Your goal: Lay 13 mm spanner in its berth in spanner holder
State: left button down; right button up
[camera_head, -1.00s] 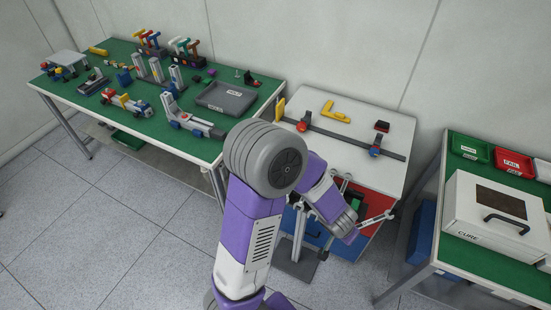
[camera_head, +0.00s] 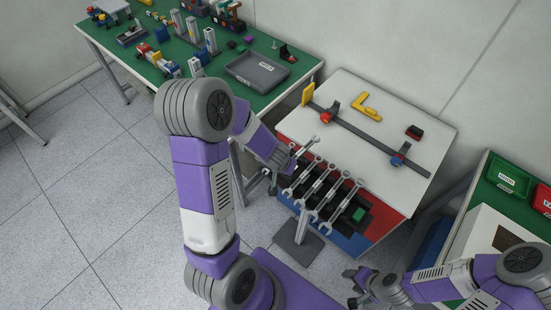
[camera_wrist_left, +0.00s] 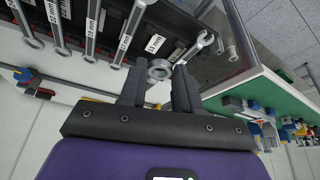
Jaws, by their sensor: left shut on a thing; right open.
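My left gripper (camera_head: 282,163) is shut on a small steel spanner (camera_head: 305,147) at the left end of the spanner holder (camera_head: 352,215). In the left wrist view, the spanner's open jaw (camera_wrist_left: 205,40) shows beyond the fingers (camera_wrist_left: 160,88), and a ring end (camera_wrist_left: 159,69) lies between them. A 13 mm label (camera_wrist_left: 155,43) is close by on the black holder. Several larger spanners (camera_head: 325,200) lie side by side in the holder. I cannot tell whether the held spanner touches its berth. My right gripper (camera_head: 356,287) is open at the lower right, away from the holder.
The holder stands at the front of a white table (camera_head: 385,118), which bears a grey rail (camera_head: 365,137), a yellow angled piece (camera_head: 367,105) and small clamps. A green table (camera_head: 283,92) with a grey tray (camera_head: 257,70) is at the left. A white box (camera_head: 480,235) is at the right.

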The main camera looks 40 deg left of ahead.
pick_arm(q)
jog(key=shift+s+a+r+n, duration=0.15)
jog(key=shift+a+n, duration=0.15)
jog(key=shift+a, duration=0.65)
jog(key=b, duration=0.5)
send_near(277, 180)
jog(key=shift+w+d, duration=0.4)
jog(key=shift+w, duration=0.25)
dwell(0.9)
jog(key=shift+f+b, duration=1.1)
jog(key=shift+f, duration=0.5)
dwell(0.5)
jog(key=c, duration=0.7)
grip_release()
